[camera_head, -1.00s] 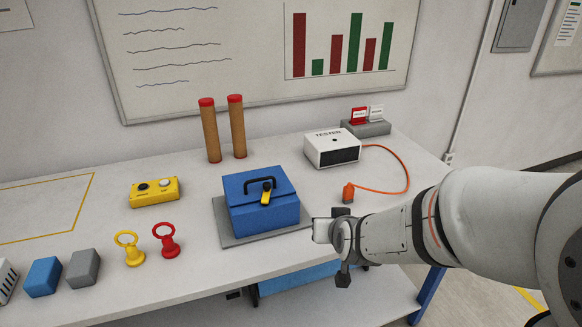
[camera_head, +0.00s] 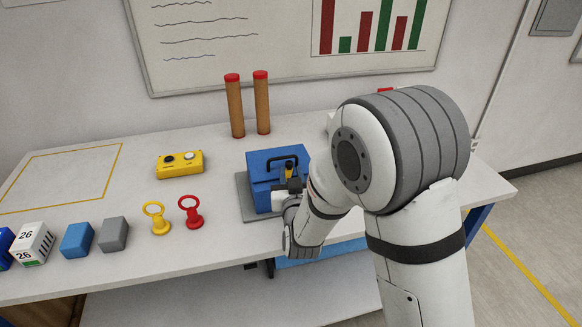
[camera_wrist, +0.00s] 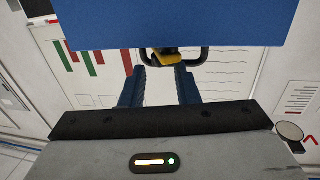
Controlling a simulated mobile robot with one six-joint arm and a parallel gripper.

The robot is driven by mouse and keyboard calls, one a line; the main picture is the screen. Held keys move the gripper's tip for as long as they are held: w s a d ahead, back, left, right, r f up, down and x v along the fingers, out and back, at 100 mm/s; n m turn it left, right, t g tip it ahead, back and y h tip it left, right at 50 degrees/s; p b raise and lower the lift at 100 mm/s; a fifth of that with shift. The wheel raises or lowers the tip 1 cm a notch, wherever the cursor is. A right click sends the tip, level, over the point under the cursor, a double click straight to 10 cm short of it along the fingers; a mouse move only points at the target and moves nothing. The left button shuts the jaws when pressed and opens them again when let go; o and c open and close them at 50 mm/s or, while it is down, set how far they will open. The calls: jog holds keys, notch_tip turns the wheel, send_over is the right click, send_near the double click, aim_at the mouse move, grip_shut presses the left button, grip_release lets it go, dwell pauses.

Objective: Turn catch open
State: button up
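The blue box (camera_head: 262,193) stands on a grey mat on the table, with a black handle (camera_head: 272,163) on its lid. Its yellow catch (camera_head: 289,171) is at the front, partly covered by my gripper (camera_head: 291,186). In the wrist view the blue box (camera_wrist: 200,22) fills the top. The yellow catch (camera_wrist: 167,57) sits between the lines of my gripper's two fingers (camera_wrist: 160,70), near their tips. The fingers are apart, with nothing clearly held between them. Contact with the catch cannot be told.
A yellow button box (camera_head: 180,164) lies left of the blue box. A red ring piece (camera_head: 192,213) and a yellow ring piece (camera_head: 158,219) stand front left. Two brown cylinders (camera_head: 236,108) stand behind. My arm hides the tester area.

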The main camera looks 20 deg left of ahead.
aim_at(288, 171)
jog(key=shift+x, duration=1.3)
